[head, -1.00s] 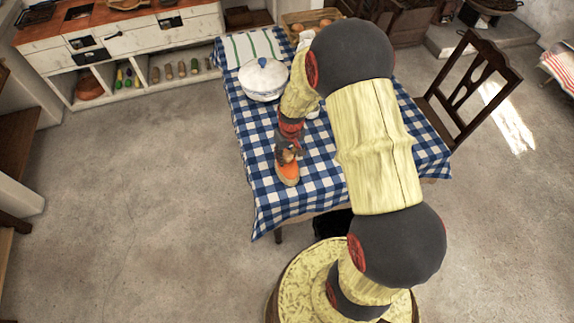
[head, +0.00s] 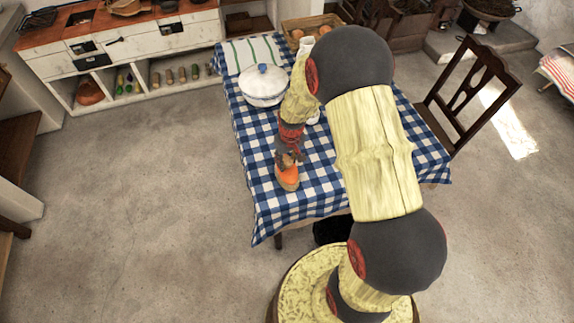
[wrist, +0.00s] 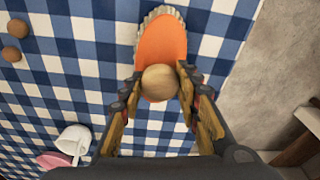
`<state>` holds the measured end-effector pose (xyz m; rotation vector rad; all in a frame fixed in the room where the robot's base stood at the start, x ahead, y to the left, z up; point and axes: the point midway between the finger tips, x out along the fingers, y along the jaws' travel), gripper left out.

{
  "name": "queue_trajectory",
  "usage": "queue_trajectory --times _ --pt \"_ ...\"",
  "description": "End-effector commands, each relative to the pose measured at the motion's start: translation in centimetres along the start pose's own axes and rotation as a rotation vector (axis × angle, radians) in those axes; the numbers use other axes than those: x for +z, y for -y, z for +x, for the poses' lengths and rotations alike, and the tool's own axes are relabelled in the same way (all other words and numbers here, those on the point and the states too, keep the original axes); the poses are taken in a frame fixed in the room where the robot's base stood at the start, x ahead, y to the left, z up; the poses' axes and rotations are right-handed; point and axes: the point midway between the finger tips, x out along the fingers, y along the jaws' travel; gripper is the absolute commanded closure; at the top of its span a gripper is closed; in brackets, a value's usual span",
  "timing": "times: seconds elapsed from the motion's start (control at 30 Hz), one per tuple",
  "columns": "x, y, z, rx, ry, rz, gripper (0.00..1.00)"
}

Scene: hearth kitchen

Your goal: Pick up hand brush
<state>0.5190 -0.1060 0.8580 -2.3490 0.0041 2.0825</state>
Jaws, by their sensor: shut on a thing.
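The hand brush (wrist: 162,45) has an orange body with a pale bristle fringe and a round wooden knob (wrist: 160,82). In the wrist view my gripper (wrist: 160,84) is shut on the knob, with one finger on each side of it. In the head view the orange brush (head: 287,178) is at the left part of the blue checked tablecloth (head: 270,212), with my gripper (head: 288,160) right above it. I cannot tell whether the brush touches the cloth.
A white lidded pot (head: 262,86) and a striped towel (head: 250,50) are on the table behind the brush. A white cup (wrist: 74,139), a pink item (wrist: 52,160) and two small brown round things (wrist: 14,42) show in the wrist view. A dark chair (head: 470,90) stands at the right.

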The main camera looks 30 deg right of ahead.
Motion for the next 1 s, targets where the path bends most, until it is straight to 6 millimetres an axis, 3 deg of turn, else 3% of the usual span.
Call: queue_trajectory --times 0.17,0.33,0.63,1.0 --pt "-0.2 0.0 -1.1 0.001 -0.003 0.000 1.00" --pt "-0.4 -0.1 -3.6 0.001 -0.003 0.001 1.00" --pt "3.0 -3.2 -10.0 0.002 -0.005 0.005 1.00" --pt "8.3 -7.2 -13.4 0.001 -0.002 0.004 1.00"
